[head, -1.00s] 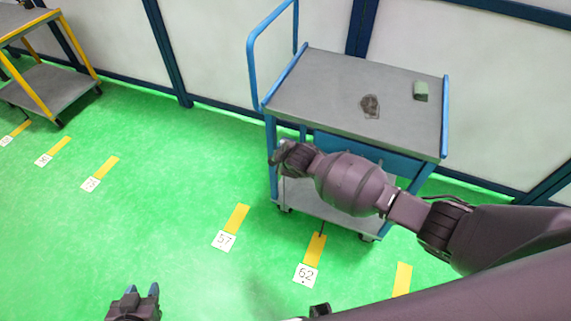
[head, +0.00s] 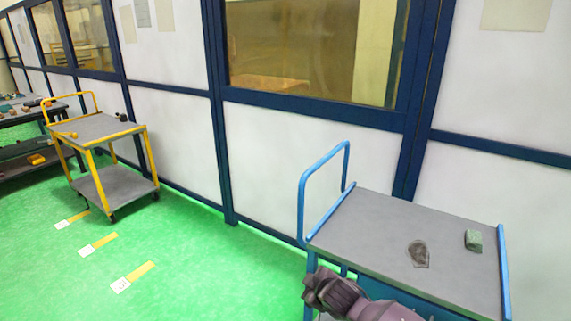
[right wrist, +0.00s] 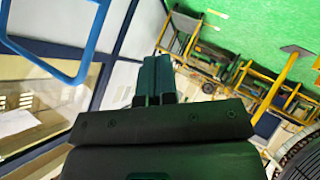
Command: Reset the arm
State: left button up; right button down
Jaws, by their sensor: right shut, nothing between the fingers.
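My right arm comes in at the bottom of the head view, with its wrist (head: 335,292) in front of the near left corner of the blue cart. In the right wrist view my right gripper (right wrist: 157,62) has its two teal fingers together, with nothing between them. My left gripper is outside both current views.
The blue cart (head: 370,208) carries a dark flat piece (head: 418,254) and a green block (head: 473,240). A yellow cart (head: 95,128) stands at the left, with a cluttered bench (head: 22,148) behind it. Green floor (head: 200,250) between the carts is clear. A panelled wall (head: 275,160) runs behind.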

jog(key=s+d+r+m+t+b, duration=0.2)
jog(key=s+d+r+m+t, duration=0.15)
jog(key=s+d+m, duration=0.6)
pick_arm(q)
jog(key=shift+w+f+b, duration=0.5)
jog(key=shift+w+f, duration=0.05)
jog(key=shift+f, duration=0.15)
pick_arm(e)
jog(key=s+d+f+h, duration=0.1)
jog(key=s+d+f, duration=0.2)
jog(key=s, duration=0.4)
jog(key=s+d+f+m+g+h, duration=0.1)
jog(key=s+d+f, duration=0.3)
jog(key=s, duration=0.4)
jog(key=s+d+f+m+g+h, duration=0.1)
jog(key=s+d+f+h, duration=0.1)
jog(key=s, duration=0.5)
notch_tip(320, 180, down, 3)
jog(key=shift+s+d+r, duration=0.1)
jog(key=shift+s+d, duration=0.15)
jog(key=shift+d, duration=0.65)
